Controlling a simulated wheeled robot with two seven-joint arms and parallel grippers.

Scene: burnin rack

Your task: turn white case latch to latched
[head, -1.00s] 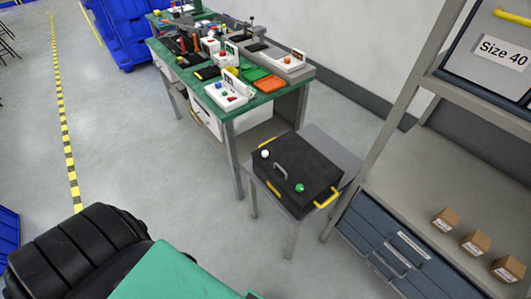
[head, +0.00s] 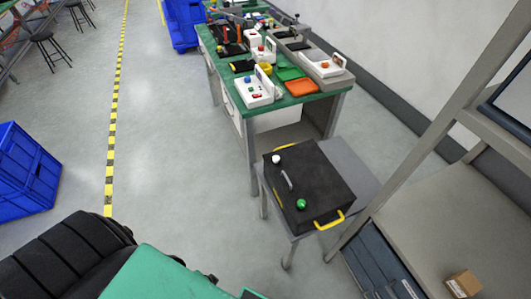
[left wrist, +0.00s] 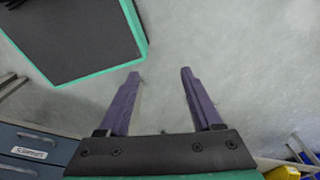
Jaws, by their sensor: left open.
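A black case (head: 309,185) with yellow handles lies on a small grey stand beside the green workbench in the head view. On its lid are a white knob latch (head: 276,159), a grey carry handle (head: 286,180) and a green knob latch (head: 301,204). How the white latch is turned is too small to tell. My left gripper (left wrist: 161,72) shows in the left wrist view with its two purple fingers apart and nothing between them, over bare floor. It is not near the case in that view. My right gripper is in neither view.
The green-topped workbench (head: 285,100) behind the stand carries several devices and trays. A grey shelf rack (head: 445,215) with blue drawers (head: 372,264) stands close on the right. A blue bin (head: 24,170) is at the left. The floor (head: 180,150) between is clear.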

